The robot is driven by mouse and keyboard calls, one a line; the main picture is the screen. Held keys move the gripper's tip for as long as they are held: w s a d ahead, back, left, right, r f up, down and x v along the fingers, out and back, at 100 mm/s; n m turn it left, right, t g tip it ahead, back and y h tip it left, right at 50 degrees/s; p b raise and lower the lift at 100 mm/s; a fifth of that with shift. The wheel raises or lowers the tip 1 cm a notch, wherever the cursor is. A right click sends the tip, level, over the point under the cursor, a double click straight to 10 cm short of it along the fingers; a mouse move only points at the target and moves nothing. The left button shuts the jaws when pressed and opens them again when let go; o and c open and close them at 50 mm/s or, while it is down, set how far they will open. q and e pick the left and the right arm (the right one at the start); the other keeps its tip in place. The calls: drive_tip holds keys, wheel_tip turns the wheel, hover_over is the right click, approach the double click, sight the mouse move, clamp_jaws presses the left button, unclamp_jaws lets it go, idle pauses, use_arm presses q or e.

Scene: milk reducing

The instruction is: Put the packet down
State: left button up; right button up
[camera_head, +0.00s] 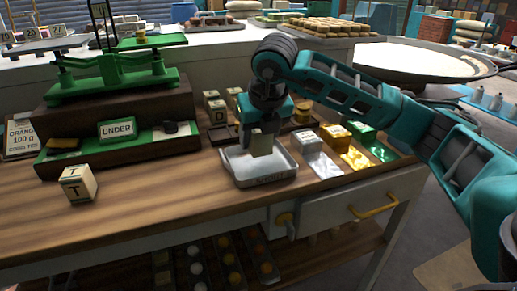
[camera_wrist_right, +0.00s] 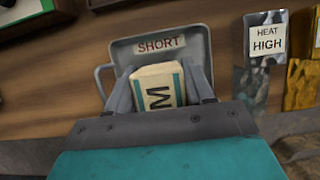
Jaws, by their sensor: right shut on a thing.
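A cream packet (camera_head: 261,143) is between the fingers of my right gripper (camera_head: 262,135), over a grey metal tray (camera_head: 236,174). In the right wrist view the packet (camera_wrist_right: 160,88) shows a letter M and a green stripe, and the gripper's fingers (camera_wrist_right: 160,92) are on either side of it. The tray (camera_wrist_right: 190,34) there carries a label SHORT. The packet is over or inside the tray; I cannot tell whether its bottom touches the tray floor. My left gripper is not in view.
Another cream packet marked T (camera_head: 78,185) stands on the table at left. A green balance scale (camera_head: 110,75) stands behind it, with an UNDER sign (camera_head: 116,129). To the right of the tray lie silver, yellow and green packs (camera_head: 355,158). The front table strip is clear.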

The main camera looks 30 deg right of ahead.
sight(259, 149)
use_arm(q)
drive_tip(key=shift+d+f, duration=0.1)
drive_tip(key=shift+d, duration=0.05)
use_arm(e)
drive_tip(key=shift+f, duration=1.6)
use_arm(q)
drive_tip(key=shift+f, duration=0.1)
use_arm(e)
drive_tip(key=shift+f, duration=0.1)
drive_tip(key=shift+f+b, duration=0.15)
drive_tip(key=shift+b, duration=0.25)
drive_tip(key=o, duration=1.2)
drive_tip(key=shift+c, duration=0.2)
drive_tip(key=shift+s+r+p, duration=0.1)
drive_tip(key=shift+r+p, duration=0.25)
drive_tip(key=shift+r, duration=0.25)
use_arm(q)
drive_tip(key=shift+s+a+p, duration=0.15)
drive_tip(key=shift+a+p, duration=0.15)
drive_tip(key=shift+p, duration=0.15)
use_arm(e)
drive_tip(key=v, duration=1.1)
drive_tip(key=shift+r, duration=0.2)
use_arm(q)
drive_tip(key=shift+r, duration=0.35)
use_arm(e)
drive_tip(key=shift+s, duration=0.15)
